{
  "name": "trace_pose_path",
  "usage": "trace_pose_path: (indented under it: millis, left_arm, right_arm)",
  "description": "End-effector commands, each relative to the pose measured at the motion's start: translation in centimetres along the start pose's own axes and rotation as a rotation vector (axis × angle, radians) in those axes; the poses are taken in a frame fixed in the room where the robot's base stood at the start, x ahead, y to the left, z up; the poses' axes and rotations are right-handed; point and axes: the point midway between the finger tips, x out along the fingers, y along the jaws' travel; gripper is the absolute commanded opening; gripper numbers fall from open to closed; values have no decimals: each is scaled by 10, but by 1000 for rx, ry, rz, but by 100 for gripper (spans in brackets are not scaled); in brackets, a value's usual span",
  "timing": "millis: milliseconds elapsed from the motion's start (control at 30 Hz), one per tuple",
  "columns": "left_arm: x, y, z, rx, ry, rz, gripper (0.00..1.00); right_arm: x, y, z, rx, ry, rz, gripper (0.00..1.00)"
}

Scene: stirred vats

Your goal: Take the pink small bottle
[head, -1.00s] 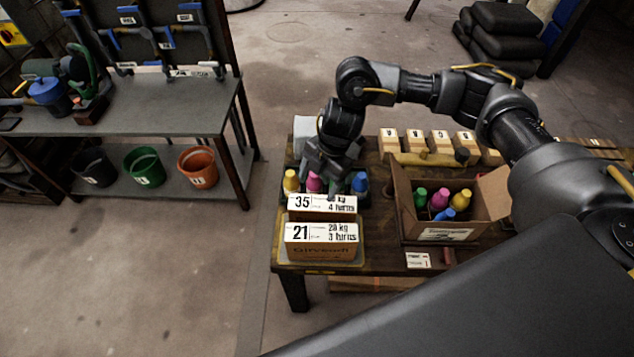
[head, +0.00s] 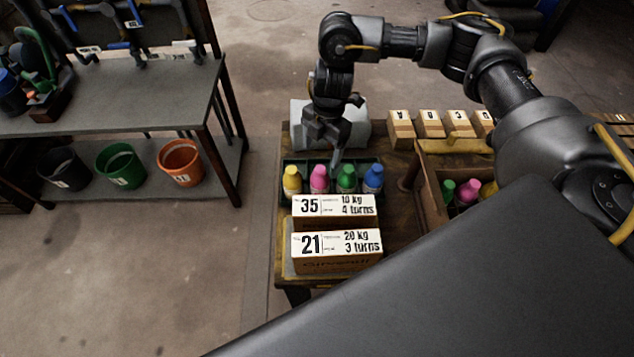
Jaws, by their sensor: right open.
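The pink small bottle (head: 319,179) stands upright in a dark tray (head: 286,200) on the wooden table. It is second from the left, between a yellow bottle (head: 292,180) and a green bottle (head: 346,178); a blue bottle (head: 373,179) stands at the right end. My right gripper (head: 333,160) is open and empty, pointing down just above and behind the pink and green bottles. It looks apart from the bottles, though the exact gap is hard to tell. My left gripper does not show.
Label boxes marked 35 (head: 334,221) and 21 (head: 336,262) stand in front of the tray. A wooden crate (head: 428,205) with more bottles is at right, a grey box (head: 357,128) behind. Small lettered blocks (head: 431,122) line the back. A shelf with buckets (head: 122,165) stands left.

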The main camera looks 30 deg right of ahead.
Motion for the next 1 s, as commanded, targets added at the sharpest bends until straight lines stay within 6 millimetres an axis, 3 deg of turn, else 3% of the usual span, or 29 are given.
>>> trace_pose_path:
  millis: [100,300,633,1000]
  left_arm:
    - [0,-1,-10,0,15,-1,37]
    - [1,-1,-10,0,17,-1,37]
    - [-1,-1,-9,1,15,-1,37]
    - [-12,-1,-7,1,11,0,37]
  right_arm:
    - [14,-3,2,5,2,-4,76]
    - [44,-3,1,6,3,-3,76]
    - [58,-1,1,3,1,-2,76]
    - [104,0,2,1,1,-2,76]
